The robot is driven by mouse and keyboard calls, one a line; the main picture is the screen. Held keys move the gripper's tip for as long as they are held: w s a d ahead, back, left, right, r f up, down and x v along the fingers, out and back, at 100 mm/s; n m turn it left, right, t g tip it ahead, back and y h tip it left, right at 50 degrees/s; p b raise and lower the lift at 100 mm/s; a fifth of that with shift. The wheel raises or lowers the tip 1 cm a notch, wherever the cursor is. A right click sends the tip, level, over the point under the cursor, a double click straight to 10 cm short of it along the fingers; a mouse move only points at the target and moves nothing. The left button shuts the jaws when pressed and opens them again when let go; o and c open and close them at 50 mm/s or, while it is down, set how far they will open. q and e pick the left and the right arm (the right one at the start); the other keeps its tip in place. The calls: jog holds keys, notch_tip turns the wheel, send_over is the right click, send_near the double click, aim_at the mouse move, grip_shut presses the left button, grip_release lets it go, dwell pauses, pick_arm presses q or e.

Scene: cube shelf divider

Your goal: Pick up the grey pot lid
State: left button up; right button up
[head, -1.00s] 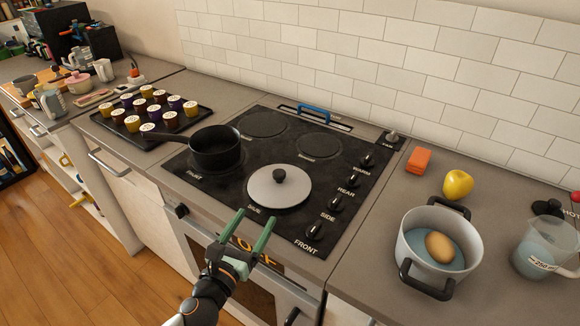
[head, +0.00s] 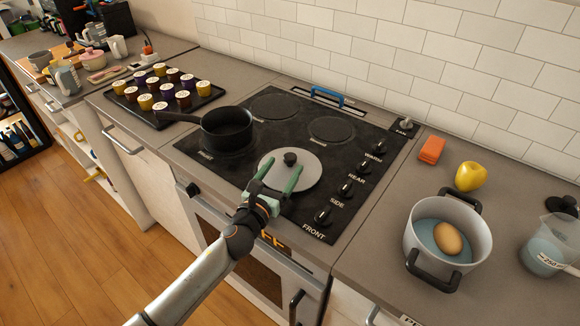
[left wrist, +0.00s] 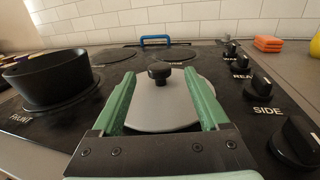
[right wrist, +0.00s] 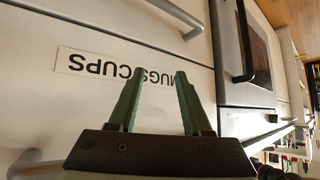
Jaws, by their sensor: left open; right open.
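The grey pot lid (head: 303,171) is a flat round disc with a black knob (head: 290,158) on top. It lies on the front right part of the black cooktop. My left gripper (head: 278,173) is open and empty over the near part of the lid. In the left wrist view the lid (left wrist: 165,112) shows between the two green fingers (left wrist: 161,98), with the knob (left wrist: 160,72) just beyond the fingertips, not gripped. My right gripper (right wrist: 156,85) is open and empty in front of a pale drawer labelled "MUGS CUPS"; it does not show in the head view.
A black saucepan (head: 227,130) stands left of the lid, its handle pointing left. Cooktop knobs (head: 346,188) line the right side. A pot (head: 411,240) holding an egg-shaped item, a yellow pepper (head: 470,176) and an orange sponge (head: 432,149) are right.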

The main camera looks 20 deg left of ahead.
aim_at(287, 161)
pick_arm(q)
jog(key=w, duration=0.3)
jog(key=shift+w+d, duration=0.1)
grip_shut()
dwell(0.5)
